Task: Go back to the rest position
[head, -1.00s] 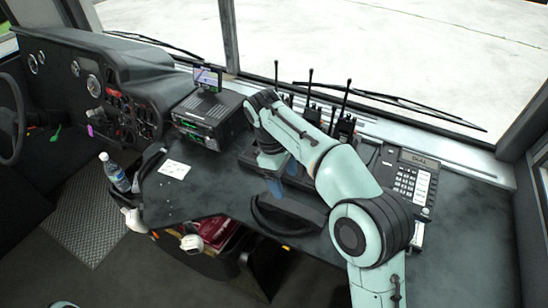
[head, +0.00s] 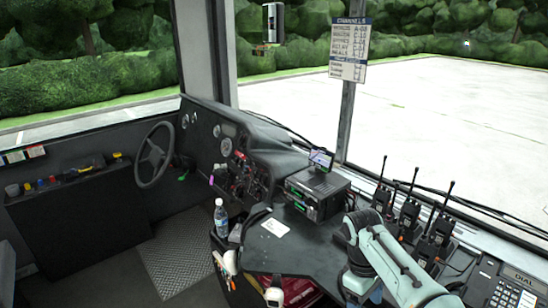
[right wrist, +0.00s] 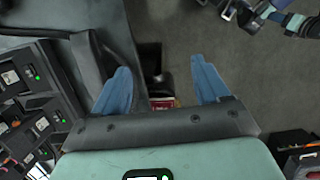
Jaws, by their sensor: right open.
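My right arm (head: 385,262) comes in at the lower right of the head view, over the black console top. Its gripper is below the edge of that view. In the right wrist view my right gripper (right wrist: 162,90) is open, its two blue fingers wide apart with nothing between them. Beyond the fingers are dark console edges and grey floor. A teal and black arm part, likely my left arm (right wrist: 292,22), shows at the top right of the right wrist view. I cannot make out its jaws.
The console carries a radio unit (head: 317,194), a white card (head: 275,228), several handheld radios (head: 411,213) and a desk phone (head: 500,285). A water bottle (head: 221,218) stands at its left edge. A steering wheel (head: 155,155) is further left. Patterned floor (head: 185,262) lies clear.

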